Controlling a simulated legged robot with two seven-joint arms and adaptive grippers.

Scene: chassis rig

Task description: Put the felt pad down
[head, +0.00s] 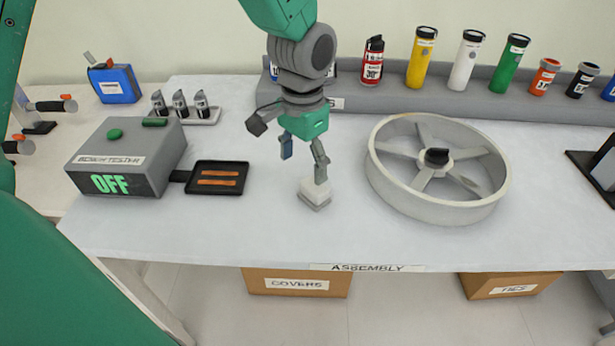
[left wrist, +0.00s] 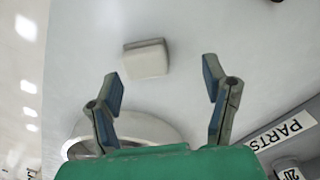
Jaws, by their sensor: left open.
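The felt pad, a small pale block (head: 315,194), lies on the grey-white assembly table (head: 250,235) left of the large wheel. It also shows in the left wrist view (left wrist: 146,60), beyond the fingertips and apart from them. My left gripper (head: 290,150) hangs over the table with its fingers spread and nothing between them. In the head view one fingertip overlaps the pad's far edge. In the left wrist view the open gripper (left wrist: 162,84) has clear space between its fingers. My right gripper does not show.
A grey spoked wheel (head: 383,185) lies right of the pad. A bench tester (head: 125,160) reading OFF and a black tray (head: 218,163) with two copper strips are left. A shelf with bottles and torches (head: 470,90) runs along the back. The table front is clear.

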